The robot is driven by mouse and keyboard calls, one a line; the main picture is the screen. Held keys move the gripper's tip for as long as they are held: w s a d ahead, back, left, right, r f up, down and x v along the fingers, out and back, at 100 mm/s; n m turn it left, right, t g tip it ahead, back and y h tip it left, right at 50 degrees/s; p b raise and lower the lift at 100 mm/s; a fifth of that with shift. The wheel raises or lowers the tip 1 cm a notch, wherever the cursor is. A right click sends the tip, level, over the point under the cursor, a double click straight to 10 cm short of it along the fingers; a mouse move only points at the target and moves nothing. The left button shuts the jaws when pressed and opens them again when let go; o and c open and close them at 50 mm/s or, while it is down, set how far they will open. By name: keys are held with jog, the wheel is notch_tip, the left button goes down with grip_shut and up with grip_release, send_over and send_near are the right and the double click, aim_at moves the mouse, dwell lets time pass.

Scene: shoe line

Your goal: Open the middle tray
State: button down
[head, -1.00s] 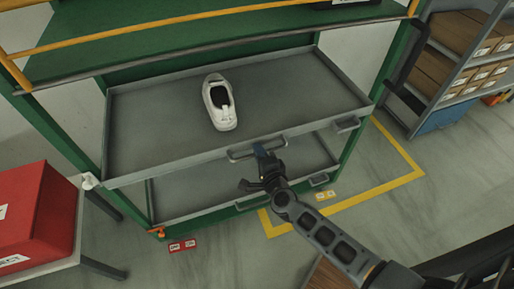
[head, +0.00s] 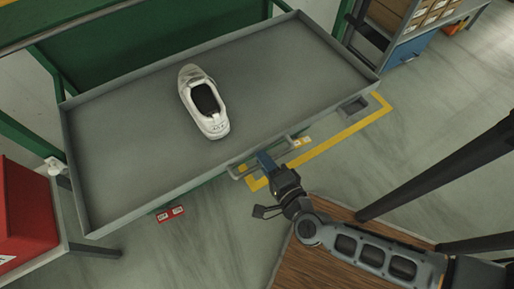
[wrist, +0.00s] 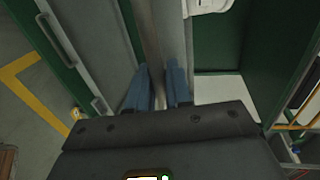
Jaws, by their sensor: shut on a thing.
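The middle tray (head: 110,165), a wide grey drawer in a green rack, stands far out from the rack. A white shoe (head: 203,105) with a dark opening lies on it; part of a white thing, likely the shoe, shows at the top of the wrist view (wrist: 207,5). In the wrist view the blue fingers (wrist: 158,88) stand on either side of a grey bar. The exact contact is partly hidden by the fingers.
A red box (head: 22,215) stands on a grey table (head: 88,250) at left, close to the tray's left corner. A shelf with cartons (head: 405,15) and a blue bin (head: 415,48) is at upper right. A wooden surface (head: 310,265) lies below my arm. Yellow lines mark the floor.

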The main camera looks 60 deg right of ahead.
jog(key=shift+s+a, duration=0.3)
jog(key=shift+s, duration=0.1)
jog(key=c, duration=1.2)
grip_release()
jog(key=b+v, duration=0.1)
jog(key=v, duration=0.6)
jog(key=shift+s+a, duration=0.2)
jog(key=shift+s, duration=0.15)
